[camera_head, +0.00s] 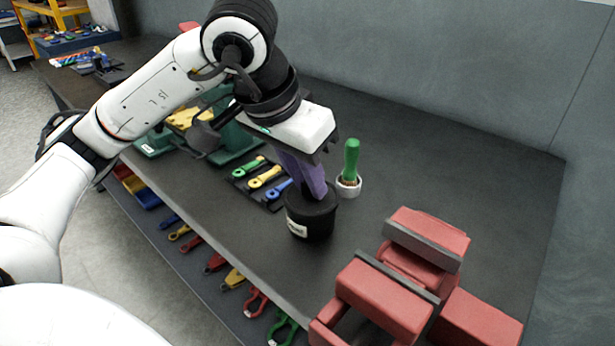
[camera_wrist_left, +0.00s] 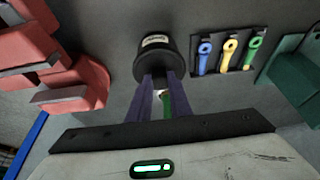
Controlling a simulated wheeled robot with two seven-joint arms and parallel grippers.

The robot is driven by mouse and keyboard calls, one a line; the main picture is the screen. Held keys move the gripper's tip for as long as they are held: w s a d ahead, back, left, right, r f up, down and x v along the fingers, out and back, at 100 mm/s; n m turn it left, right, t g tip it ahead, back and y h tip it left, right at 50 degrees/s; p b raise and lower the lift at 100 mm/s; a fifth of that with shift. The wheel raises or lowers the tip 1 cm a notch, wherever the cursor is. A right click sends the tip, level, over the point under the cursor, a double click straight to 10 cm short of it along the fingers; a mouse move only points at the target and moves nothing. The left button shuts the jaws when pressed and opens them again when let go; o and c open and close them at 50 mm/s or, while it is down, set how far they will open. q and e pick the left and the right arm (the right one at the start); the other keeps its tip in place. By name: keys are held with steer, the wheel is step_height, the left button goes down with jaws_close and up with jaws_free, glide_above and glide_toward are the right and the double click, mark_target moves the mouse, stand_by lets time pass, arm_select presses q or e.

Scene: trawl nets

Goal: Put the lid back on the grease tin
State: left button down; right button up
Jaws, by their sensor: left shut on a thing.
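The grease tin (camera_head: 311,224) is a black round pot with a white label, standing upright on the dark bench. It also shows in the wrist view (camera_wrist_left: 155,48). My left gripper (camera_head: 317,194) points down over the tin, its purple fingers shut at the black lid (camera_head: 298,199) on top. In the wrist view the fingers (camera_wrist_left: 160,82) reach to the lid (camera_wrist_left: 155,70). The lid is at the tin's mouth, but I cannot tell whether it sits fully down. The fingers hide part of the lid. My right gripper is not in view.
A white cup (camera_head: 349,186) with a green-handled brush (camera_head: 351,160) stands close behind the tin. A mat with green, yellow and blue tools (camera_head: 264,177) lies left of it. A red vise (camera_head: 400,280) is at the front right. Bare bench lies at the back right.

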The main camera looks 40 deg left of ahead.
arm_select(q)
steer(key=c, duration=1)
jaws_free()
steer(key=shift+c, duration=0.2)
steer(key=shift+r, duration=0.15)
steer(key=shift+r+p, duration=2.6)
steer(key=shift+r, duration=0.8)
jaws_close()
